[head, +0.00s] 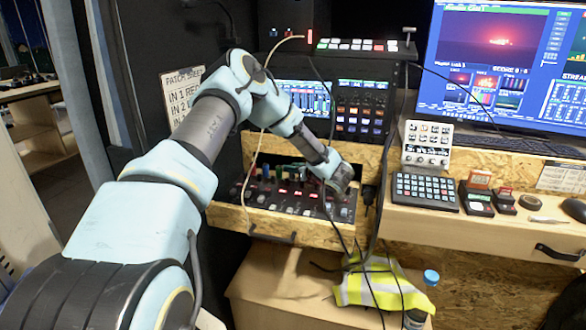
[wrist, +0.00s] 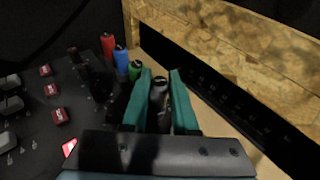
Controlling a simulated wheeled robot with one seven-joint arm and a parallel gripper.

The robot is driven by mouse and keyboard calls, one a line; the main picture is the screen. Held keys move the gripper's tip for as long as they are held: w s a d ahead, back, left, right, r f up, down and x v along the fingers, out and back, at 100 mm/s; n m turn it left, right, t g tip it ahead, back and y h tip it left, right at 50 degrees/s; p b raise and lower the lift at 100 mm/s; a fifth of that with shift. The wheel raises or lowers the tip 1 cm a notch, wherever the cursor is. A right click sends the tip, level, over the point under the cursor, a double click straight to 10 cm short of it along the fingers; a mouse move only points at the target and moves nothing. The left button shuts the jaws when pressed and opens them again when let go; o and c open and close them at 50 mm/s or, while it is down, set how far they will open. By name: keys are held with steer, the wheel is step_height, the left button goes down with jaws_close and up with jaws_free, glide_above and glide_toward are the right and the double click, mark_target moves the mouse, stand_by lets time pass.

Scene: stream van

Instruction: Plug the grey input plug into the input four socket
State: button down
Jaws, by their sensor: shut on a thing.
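My gripper (wrist: 160,100) is over the patch panel in the open drawer, with its two teal fingers shut on the grey plug (wrist: 159,90). The grey plug stands roughly upright between the fingers, in line with a red plug (wrist: 108,45), a blue plug (wrist: 121,59) and a green plug (wrist: 135,70) along the panel's back edge. Its lower end is hidden, so I cannot tell whether it sits in a socket. The input four socket cannot be made out. In the head view my wrist hides the fingertips and the grey plug.
The wooden drawer (head: 270,218) holds the dark panel with several red-lit labels and switches. Its plywood wall (wrist: 235,50) is close beside my fingers. Loose dark cables hang in front of the drawer near a yellow vest (head: 378,287). A desk with a keypad (head: 425,190) is at right.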

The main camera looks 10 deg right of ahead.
stand_by(0.6)
steer(key=shift+r, duration=0.75)
steer(key=shift+s, duration=0.15)
stand_by(0.4)
steer(key=shift+f+b, duration=0.95)
steer(key=shift+b, duration=0.05)
stand_by(0.7)
steer(key=shift+r, duration=0.95)
steer(key=shift+a, duration=0.1)
stand_by(0.7)
